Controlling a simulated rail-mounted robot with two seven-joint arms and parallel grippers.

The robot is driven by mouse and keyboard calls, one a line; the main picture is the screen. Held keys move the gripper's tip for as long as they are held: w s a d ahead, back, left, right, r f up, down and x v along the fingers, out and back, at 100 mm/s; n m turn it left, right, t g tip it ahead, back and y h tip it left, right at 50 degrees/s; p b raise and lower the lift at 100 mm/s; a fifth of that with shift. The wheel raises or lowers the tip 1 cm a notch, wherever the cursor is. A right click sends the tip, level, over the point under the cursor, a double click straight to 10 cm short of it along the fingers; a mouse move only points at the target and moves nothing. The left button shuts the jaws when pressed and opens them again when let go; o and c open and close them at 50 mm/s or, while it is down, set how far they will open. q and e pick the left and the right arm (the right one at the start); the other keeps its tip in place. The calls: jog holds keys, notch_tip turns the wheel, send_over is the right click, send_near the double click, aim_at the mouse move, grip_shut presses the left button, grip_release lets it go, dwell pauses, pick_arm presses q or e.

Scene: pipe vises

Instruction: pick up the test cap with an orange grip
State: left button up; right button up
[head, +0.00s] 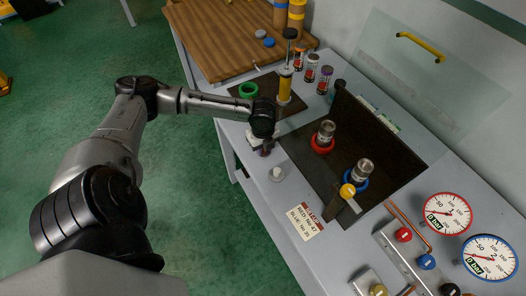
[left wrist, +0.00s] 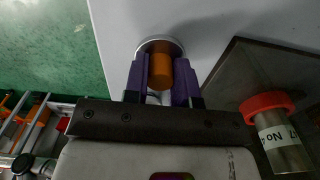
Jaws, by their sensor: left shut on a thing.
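The test cap with the orange grip (left wrist: 160,70) shows in the left wrist view as an orange knob on a round pale metal disc, at the edge of the grey bench. My left gripper (left wrist: 163,85) has its purple fingers on either side of the orange grip, shut on it. In the head view the left gripper (head: 264,152) is low at the bench's near edge, and the cap there is mostly hidden by it. I cannot tell whether the disc touches the bench. My right gripper is not in view.
A pale cap (head: 277,174) stands close by on the bench. A dark recessed tray holds a pipe in a red collar (head: 322,143) and one in a blue collar (head: 358,178). A yellow pump-like cylinder (head: 285,85) stands behind. Gauges (head: 447,213) are at right.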

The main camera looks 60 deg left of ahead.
pick_arm(q)
grip_shut()
